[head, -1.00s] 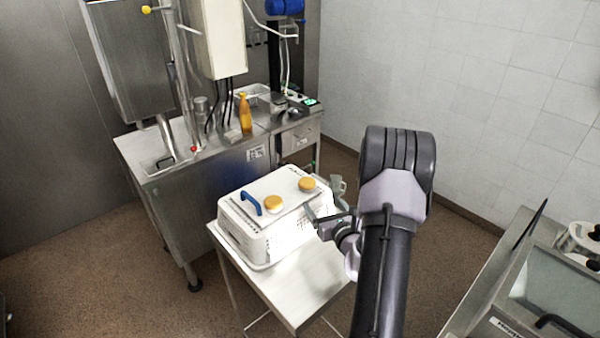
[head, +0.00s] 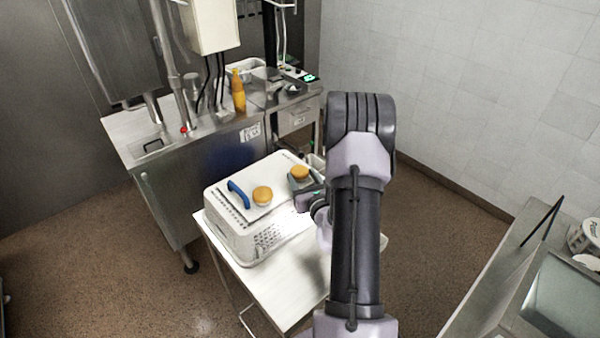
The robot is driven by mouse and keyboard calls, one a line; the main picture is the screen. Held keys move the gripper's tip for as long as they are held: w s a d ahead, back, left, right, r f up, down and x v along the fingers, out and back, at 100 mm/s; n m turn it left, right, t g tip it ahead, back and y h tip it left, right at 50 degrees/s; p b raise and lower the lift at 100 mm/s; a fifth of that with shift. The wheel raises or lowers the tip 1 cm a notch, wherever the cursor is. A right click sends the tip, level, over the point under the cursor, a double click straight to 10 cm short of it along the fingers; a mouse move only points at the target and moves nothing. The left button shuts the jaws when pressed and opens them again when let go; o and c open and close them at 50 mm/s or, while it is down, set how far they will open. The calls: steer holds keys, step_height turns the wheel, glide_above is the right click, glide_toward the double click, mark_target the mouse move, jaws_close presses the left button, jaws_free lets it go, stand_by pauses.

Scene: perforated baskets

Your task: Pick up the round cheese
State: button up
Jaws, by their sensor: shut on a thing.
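Two round yellow cheeses are in the head view. The right-hand round cheese (head: 300,172) is at the far right corner of the upturned white perforated basket. My gripper (head: 303,184) comes in from the right and is shut on this cheese; the fingers are partly hidden by the wrist. I cannot tell if the cheese is clear of the surface under it. The other round cheese (head: 262,196) lies on the white board on top of the basket, apart from my gripper.
The white basket (head: 232,236) stands on a small steel table (head: 285,287). A blue handle (head: 238,193) lies beside the left cheese. A steel counter with an orange bottle (head: 238,95) is behind. Another steel unit stands at the right; floor lies between.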

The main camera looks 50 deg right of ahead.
steer(key=shift+w+d+f, duration=0.1)
steer(key=shift+d+f, duration=0.1)
steer(key=c, duration=0.7)
steer(key=shift+a, duration=0.1)
